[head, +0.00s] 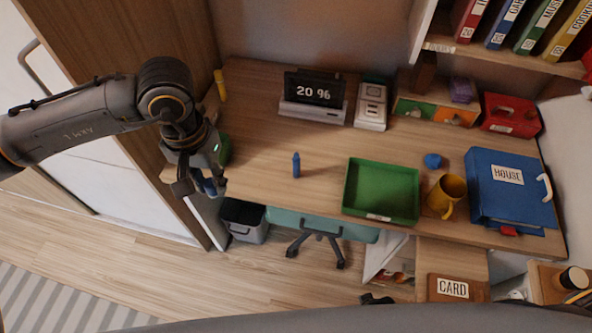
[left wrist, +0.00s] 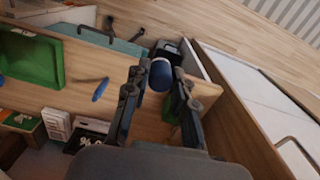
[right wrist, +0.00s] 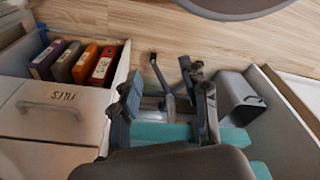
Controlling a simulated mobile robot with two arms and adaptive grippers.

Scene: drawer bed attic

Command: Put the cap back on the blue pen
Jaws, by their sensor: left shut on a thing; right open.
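The blue pen (head: 296,165) is on the wooden desk, left of the green tray; it also shows in the left wrist view (left wrist: 100,90). I cannot tell for sure whether it stands or lies. My left gripper (head: 198,188) is at the desk's left end, apart from the pen. It is shut on a short blue piece with a pale end, which looks like the cap (left wrist: 160,73). My right gripper (right wrist: 167,95) is open and empty, low by the teal drawer front (right wrist: 165,133).
The green tray (head: 347,204), yellow mug (head: 446,196), blue round thing (head: 432,160) and blue House binder (head: 510,190) are to the pen's right. A display (head: 313,90) stands behind. A grey bin (head: 243,220) is below the desk. Desk around the pen is clear.

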